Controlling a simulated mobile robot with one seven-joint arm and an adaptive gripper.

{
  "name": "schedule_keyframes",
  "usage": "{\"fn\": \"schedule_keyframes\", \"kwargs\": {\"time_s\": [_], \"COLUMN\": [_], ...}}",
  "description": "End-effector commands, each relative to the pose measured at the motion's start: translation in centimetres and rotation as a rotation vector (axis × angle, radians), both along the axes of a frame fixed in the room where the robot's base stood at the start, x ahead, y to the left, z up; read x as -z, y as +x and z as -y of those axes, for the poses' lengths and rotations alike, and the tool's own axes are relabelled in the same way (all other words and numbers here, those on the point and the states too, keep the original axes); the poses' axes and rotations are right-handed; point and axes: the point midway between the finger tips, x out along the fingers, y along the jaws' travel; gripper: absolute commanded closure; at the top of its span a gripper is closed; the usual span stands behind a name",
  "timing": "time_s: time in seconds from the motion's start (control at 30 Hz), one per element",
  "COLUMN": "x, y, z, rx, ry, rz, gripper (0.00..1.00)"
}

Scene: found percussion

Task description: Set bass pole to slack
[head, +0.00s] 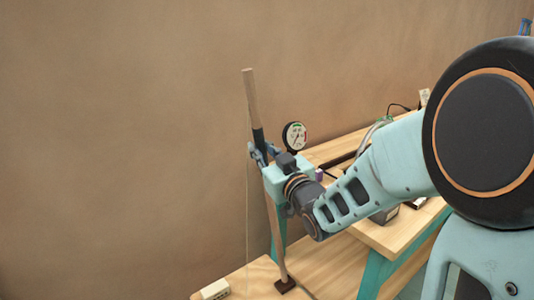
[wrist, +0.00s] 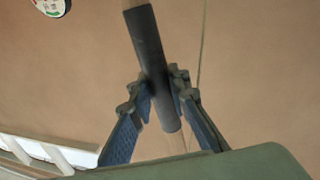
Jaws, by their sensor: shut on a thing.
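The bass pole (head: 250,95) is a slim wooden pole with a dark sleeve around its middle. It stands on a small dark foot on a low wooden board and leans a little, its top to the left. A thin cord (head: 248,210) hangs to the left of the pole in the head view and also shows in the wrist view (wrist: 202,45). My gripper (head: 259,154) is shut on the pole at the dark sleeve. In the wrist view its blue-padded fingers (wrist: 160,84) press on both sides of the sleeve (wrist: 150,50).
A round dial gauge (head: 295,136) with green and red marks stands just right of the pole. A wooden table (head: 400,235) with teal legs and several items lies to the right, behind my arm. A small pale labelled block (head: 215,289) lies on the low board (head: 255,280). The wall side at left is clear.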

Motion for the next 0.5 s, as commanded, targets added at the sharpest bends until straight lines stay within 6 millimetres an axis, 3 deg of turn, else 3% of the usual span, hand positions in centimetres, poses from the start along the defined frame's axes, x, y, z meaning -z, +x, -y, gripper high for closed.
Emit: {"fn": "schedule_keyframes", "kwargs": {"time_s": [0.03, 0.23, 0.27, 0.3, 0.4, 0.5], "x": [0.47, 0.59, 0.61, 0.64, 0.62, 0.56], "y": [-0.46, -0.57, -0.59, -0.61, -0.60, -0.53], "z": [-0.81, -1.06, -1.10, -1.15, -1.14, -1.02], "rx": [-0.017, -0.024, -0.025, -0.026, -0.025, -0.023], "ry": [-0.008, -0.011, -0.011, -0.011, -0.010, -0.009], "rz": [-0.006, -0.010, -0.010, -0.010, -0.011, -0.009], "gripper": [1.00, 1.00, 0.83, 0.79, 0.68, 0.66]}}
